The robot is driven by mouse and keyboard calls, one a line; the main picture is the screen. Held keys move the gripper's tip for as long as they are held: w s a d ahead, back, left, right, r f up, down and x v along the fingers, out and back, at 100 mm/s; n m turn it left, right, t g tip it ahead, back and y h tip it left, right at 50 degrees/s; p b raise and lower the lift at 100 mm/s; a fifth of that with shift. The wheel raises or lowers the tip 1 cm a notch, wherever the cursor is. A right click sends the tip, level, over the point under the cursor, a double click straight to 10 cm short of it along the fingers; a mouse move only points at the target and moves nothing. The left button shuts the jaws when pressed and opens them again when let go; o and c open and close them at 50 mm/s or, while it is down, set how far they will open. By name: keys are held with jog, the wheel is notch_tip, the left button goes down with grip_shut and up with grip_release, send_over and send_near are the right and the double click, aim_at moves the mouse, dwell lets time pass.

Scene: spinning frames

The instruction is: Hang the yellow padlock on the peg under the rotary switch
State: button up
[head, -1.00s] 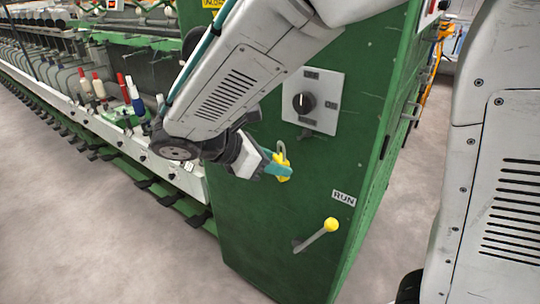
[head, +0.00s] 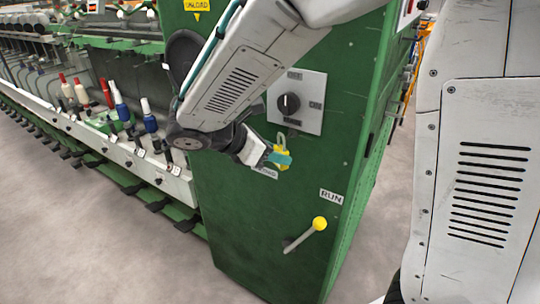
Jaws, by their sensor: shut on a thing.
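The yellow padlock (head: 282,164) is in my gripper (head: 278,158), just below and left of the rotary switch (head: 290,104). Its grey shackle points up, near the lower edge of the switch plate. The gripper's teal fingers are shut on the padlock body and cover part of it. The switch has a black knob on a light grey plate on the green cabinet. I cannot make out the peg; the padlock and gripper are in front of that area. Whether the shackle touches anything cannot be told.
The green cabinet (head: 240,230) fills the middle. A lever with a yellow knob (head: 319,223) sticks out below the RUN label (head: 331,197). A row of spindles with red, white and blue bobbins (head: 149,115) runs off to the left. Grey floor (head: 80,240) is open at lower left.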

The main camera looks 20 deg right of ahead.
jog(key=shift+w+d+f, duration=0.1)
jog(key=shift+w+d, duration=0.65)
jog(key=shift+d, duration=0.35)
jog(key=shift+w+d+f, duration=0.2)
jog(key=shift+d+f, duration=0.05)
jog(key=shift+f, duration=0.2)
jog(key=shift+d+f, duration=0.15)
jog(key=shift+s, duration=0.1)
